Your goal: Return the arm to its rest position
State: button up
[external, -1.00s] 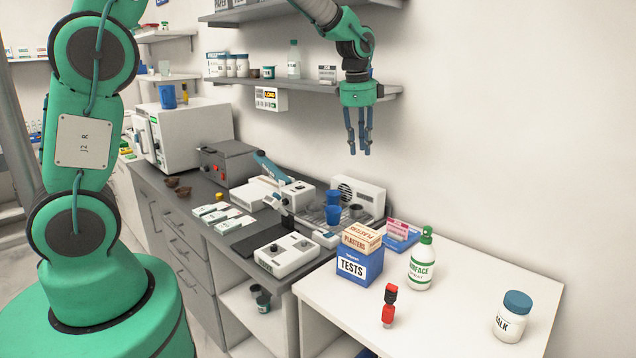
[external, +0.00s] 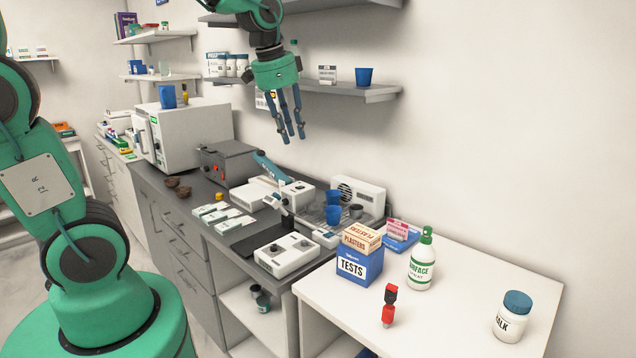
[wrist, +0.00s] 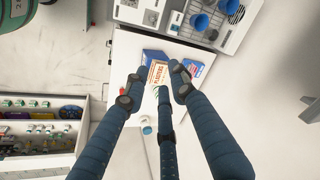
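My arm is raised, and my gripper (external: 292,134) hangs fingers down in front of the wall shelf, above the counter. Its three blue fingers are extended with nothing between them. In the wrist view the fingers (wrist: 156,90) are spread apart and empty. They overlap the view of the plasters box (wrist: 158,72), which is far below. No rest stand or marker for the arm shows.
A blue cup (external: 364,76) stands on the wall shelf (external: 345,91), right of my gripper. Below are a grey machine (external: 228,162), more blue cups (external: 333,214) and the plasters box (external: 361,237). A spray bottle (external: 421,263) stands on the white table (external: 450,320). The air before the right wall is clear.

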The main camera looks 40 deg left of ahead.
jog(key=s+a+f+n+t+b, duration=0.1)
jog(key=s+f+n+b, duration=0.1)
jog(key=s, duration=0.7)
jog(key=s+a+f+n+t+b, duration=0.1)
jog(key=s+f+n+b, duration=0.1)
jog(key=s, duration=0.8)
jog(key=shift+f+n+b, duration=0.2)
jog(key=shift+n+b, duration=0.4)
jog(key=shift+n, duration=0.5)
